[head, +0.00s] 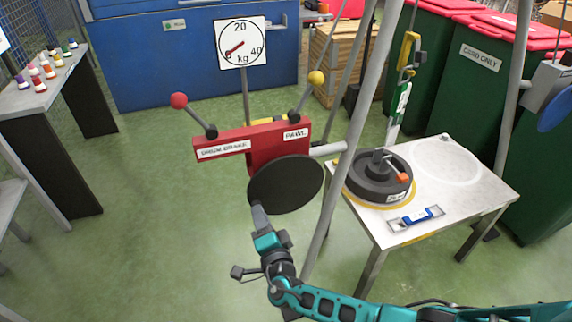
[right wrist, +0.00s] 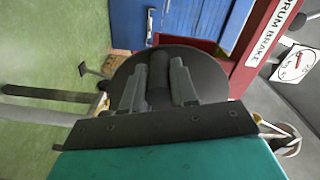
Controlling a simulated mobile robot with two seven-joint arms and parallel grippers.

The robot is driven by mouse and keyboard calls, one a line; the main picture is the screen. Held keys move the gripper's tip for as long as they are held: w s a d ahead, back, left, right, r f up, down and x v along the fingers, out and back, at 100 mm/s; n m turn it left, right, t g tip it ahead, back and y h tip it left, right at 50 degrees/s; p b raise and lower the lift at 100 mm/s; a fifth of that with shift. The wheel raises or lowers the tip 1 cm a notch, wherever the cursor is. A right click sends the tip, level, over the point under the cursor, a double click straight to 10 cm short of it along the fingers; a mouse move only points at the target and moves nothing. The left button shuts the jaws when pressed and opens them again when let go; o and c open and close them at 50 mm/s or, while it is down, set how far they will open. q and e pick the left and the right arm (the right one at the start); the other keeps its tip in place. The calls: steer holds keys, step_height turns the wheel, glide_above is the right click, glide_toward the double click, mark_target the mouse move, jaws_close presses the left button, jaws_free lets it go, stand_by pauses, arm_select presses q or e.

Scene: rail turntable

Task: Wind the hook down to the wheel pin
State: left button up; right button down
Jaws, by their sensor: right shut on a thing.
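The yellow hook (head: 406,55) hangs in the head view above the table, apart from the wheel. The dark wheel (head: 373,188) lies flat on the table, with an upright post, seemingly the pin (head: 377,158), at its middle. The red winch (head: 262,148) carries a black disc (head: 290,186) in front. My right gripper (head: 259,216) is at the disc's lower left edge. The right wrist view shows its fingers closed on a dark crank handle (right wrist: 159,80) in front of the disc (right wrist: 205,72). The handle is mostly hidden in the head view. My left gripper is out of view.
The brake lever has a red knob (head: 179,101), the pawl lever a yellow one (head: 316,78). The dial (head: 241,43) needle points near 0. The table (head: 462,192) also holds a blue level (head: 416,217). Grey frame legs stand beside it.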

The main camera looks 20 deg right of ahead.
steer(key=shift+s+f, duration=0.15)
steer(key=shift+f, duration=0.2)
steer(key=shift+d+f+n, duration=0.45)
steer(key=shift+f+n, duration=0.3)
steer(key=shift+n, duration=0.45)
steer(key=shift+d+f+n, duration=0.6)
steer(key=shift+f+n, duration=0.15)
steer(key=shift+n, duration=0.45)
steer(key=c, duration=1.3)
jaws_free()
steer(key=o, duration=0.6)
steer(key=shift+r, duration=0.2)
steer(key=shift+a, duration=0.1)
